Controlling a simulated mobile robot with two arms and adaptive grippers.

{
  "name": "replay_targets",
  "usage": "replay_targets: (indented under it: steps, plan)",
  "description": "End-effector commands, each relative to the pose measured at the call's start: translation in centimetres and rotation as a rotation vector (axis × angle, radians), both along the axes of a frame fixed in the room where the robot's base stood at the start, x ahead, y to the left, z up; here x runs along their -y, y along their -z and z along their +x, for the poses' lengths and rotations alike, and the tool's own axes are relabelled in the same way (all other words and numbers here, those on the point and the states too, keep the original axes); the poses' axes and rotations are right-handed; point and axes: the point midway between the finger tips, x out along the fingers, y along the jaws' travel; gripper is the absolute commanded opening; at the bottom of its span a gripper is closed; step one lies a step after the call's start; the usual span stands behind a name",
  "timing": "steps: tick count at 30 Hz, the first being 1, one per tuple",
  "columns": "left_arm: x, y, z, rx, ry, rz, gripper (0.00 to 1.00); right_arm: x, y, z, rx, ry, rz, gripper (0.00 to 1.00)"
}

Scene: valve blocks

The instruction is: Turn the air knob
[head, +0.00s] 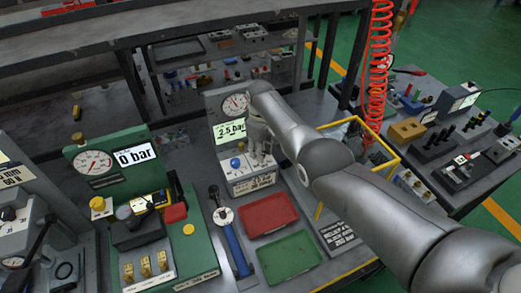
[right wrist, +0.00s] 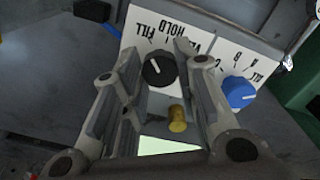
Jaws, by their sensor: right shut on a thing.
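A grey valve block (head: 250,184) with a white lettered label stands at the middle of the bench. Its gauge (head: 235,104) and a display reading 2.5 bar (head: 230,130) are on the panel behind. My right gripper (head: 262,150) reaches down onto the block. In the right wrist view a black knob (right wrist: 158,70) with a white pointer line sits between the two fingertips (right wrist: 156,58), and the gripper is shut on it. The label by it reads FILL and HOLD, upside down. A blue knob (right wrist: 238,92) sits to the right, outside the fingers. My left gripper is not in view.
A red tray (head: 270,215) and a green tray (head: 290,257) lie in front of the block. A blue-handled tool (head: 232,240) lies left of them. A green station (head: 190,255) showing 0 bar stands at left. A yellow frame (head: 385,142) and red coiled hose (head: 377,80) are at right.

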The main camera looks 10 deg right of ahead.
Motion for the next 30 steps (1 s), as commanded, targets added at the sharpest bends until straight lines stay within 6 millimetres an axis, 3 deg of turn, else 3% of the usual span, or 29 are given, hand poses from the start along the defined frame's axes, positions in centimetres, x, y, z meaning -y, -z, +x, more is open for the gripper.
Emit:
replay_targets:
  steps: [18, 19, 24, 30]
  plan:
    - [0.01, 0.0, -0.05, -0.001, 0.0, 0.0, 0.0, 0.01, 0.03, -0.02, -0.001, -0.045, -0.001, 0.04]
    - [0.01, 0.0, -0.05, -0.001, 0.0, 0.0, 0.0, 0.0, 0.03, -0.01, 0.0, -0.045, 0.0, 0.3]
    - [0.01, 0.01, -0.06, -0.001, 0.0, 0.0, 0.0, 0.0, 0.02, -0.01, 0.0, -0.044, 0.0, 0.51]
    - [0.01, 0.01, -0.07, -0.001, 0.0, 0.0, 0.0, 0.0, 0.02, -0.01, 0.0, -0.043, 0.0, 0.51]
